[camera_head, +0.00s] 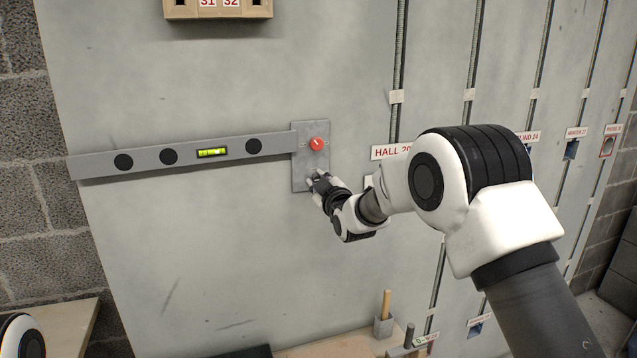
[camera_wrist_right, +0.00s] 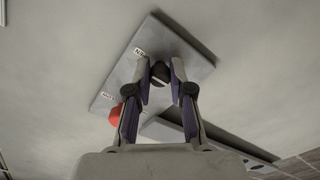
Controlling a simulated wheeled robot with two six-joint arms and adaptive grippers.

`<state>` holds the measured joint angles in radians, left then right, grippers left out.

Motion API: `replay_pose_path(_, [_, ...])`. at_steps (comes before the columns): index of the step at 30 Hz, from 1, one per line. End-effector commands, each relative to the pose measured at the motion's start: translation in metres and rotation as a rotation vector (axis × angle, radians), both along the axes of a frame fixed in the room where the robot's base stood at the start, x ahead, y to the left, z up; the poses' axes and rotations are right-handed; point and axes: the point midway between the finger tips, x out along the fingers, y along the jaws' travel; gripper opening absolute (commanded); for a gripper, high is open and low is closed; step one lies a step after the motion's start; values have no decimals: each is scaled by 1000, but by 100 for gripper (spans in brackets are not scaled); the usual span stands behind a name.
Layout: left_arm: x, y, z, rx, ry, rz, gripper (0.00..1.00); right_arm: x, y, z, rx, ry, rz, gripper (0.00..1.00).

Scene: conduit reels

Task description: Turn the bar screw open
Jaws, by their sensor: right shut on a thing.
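A grey metal plate (camera_head: 303,131) is fixed on the pale wall panel. It carries a red knob (camera_head: 316,144) with a white mark. A long grey bar with a level vial (camera_head: 190,153) runs left from the plate. My right gripper (camera_head: 318,182) is at the lower part of the plate, below the red knob. In the right wrist view my right gripper (camera_wrist_right: 160,80) is shut on a dark round screw head (camera_wrist_right: 160,70), one finger on each side. The red knob (camera_wrist_right: 115,116) is beside the left finger there. My left gripper is out of view.
A wooden-handled tool (camera_head: 386,303) stands in a holder below. The panel under the bar is clear.

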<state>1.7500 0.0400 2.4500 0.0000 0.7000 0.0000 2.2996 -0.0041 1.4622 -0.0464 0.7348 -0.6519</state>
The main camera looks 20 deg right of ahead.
Motion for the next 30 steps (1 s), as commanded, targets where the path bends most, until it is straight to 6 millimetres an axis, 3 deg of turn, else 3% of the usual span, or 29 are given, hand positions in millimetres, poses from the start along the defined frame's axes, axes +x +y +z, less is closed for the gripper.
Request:
replay_pose_path(3, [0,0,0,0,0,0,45,-1,0,-4,0,9,0,0])
replay_pose_path(4, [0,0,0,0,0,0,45,-1,0,-4,0,9,0,31])
replay_pose_path(5, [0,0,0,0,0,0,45,-1,0,-4,0,8,1,42])
replay_pose_path(6, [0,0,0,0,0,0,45,0,0,-4,0,8,0,46])
replay_pose_path(17, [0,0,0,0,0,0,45,-6,0,-1,1,4,0,46])
replay_pose_path(20, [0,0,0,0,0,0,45,-21,-1,-1,1,4,0,46])
replay_pose_path(30, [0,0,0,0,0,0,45,-104,-4,-2,0,6,0,46])
